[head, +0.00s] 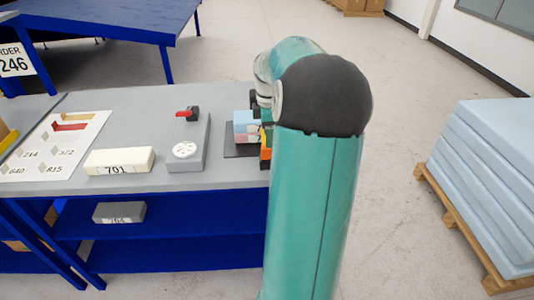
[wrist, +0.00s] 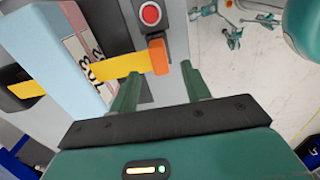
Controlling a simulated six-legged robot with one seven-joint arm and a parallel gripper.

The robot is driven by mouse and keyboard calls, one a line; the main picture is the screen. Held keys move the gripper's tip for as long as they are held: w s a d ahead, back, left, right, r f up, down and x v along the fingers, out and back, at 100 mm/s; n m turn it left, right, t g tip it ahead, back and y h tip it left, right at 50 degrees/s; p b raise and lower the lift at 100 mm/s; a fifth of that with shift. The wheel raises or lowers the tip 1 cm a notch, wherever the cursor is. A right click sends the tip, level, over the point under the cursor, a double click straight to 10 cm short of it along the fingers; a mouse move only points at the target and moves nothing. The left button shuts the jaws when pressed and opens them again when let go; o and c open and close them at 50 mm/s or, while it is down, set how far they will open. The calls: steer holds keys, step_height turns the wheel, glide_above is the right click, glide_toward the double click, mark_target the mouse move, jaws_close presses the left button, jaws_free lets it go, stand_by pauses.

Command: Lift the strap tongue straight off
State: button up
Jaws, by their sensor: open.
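The orange strap tongue (wrist: 157,56) shows in the wrist view at the end of a yellow strap (wrist: 118,67), below a round red button. My gripper (wrist: 160,71) is open, with one green finger on each side of the tongue's lower end. I cannot tell whether either finger touches it. In the head view the foam block (head: 245,122) stands at the bench's right end, partly hidden by my arm, and my gripper is not clearly visible.
The red button (wrist: 150,14) sits on a grey housing close above the tongue. On the bench (head: 225,178) are a grey box with a dial (head: 186,152), a white block marked 701 (head: 120,161) and a cutout board (head: 45,150). Blue foam sheets (head: 490,180) are stacked at right.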

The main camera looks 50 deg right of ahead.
mark_target(268, 156)
step_height(268, 156, down, 6)
steer(key=shift+w+f, duration=0.1)
steer(key=shift+f, duration=0.15)
jaws_close()
stand_by(0.3)
